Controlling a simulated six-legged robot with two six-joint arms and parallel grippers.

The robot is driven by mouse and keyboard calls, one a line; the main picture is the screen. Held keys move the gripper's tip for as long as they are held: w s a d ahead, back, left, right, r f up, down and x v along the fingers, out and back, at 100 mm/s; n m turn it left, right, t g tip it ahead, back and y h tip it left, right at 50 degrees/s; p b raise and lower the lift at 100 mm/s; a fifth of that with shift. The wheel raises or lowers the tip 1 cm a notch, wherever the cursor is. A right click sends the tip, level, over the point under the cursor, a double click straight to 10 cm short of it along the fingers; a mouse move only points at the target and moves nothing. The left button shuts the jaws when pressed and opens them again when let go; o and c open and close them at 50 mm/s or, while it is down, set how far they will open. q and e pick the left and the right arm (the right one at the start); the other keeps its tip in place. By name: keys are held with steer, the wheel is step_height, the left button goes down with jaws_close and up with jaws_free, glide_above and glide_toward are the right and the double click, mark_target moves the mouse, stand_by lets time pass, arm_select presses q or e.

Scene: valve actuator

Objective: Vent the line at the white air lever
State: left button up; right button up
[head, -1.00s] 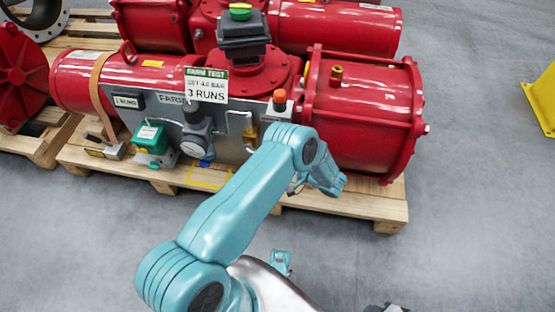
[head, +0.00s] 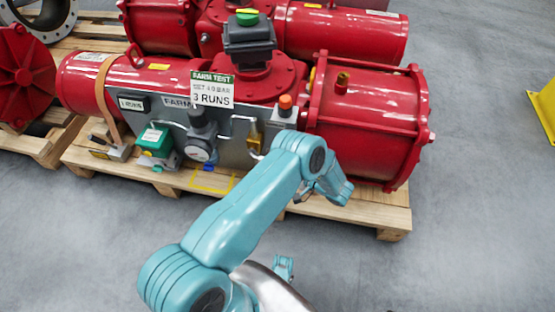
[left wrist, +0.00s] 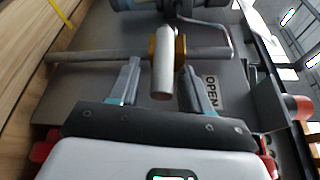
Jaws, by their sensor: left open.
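The white air lever (left wrist: 162,68) shows in the left wrist view as a pale rounded bar pointing towards the camera. It extends from a brass-yellow valve body (left wrist: 153,46) on a grey pipe (left wrist: 95,55). My left gripper (left wrist: 160,78) is open, with one finger on each side of the lever; I cannot tell whether either finger touches it. An OPEN label (left wrist: 211,92) is on the grey panel right of the fingers. In the head view, my left forearm hides the gripper and most of that part of the panel. My right gripper is not in view.
The grey panel (head: 232,155) carries a gauge (head: 199,149), a green box (head: 156,139), a padlock-like yellow part (head: 254,139) and an orange-topped button (head: 285,104). Behind it is a red actuator (head: 370,115) on a wooden pallet (head: 365,213).

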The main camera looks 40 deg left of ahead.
arm_select(q)
steer(key=w+d+r, duration=0.1)
steer(key=w+d, duration=0.1)
steer(key=d, duration=1.3)
steer(key=shift+w+r+p, duration=0.2)
steer(key=shift+w+p, duration=0.05)
steer(key=shift+p, duration=0.1)
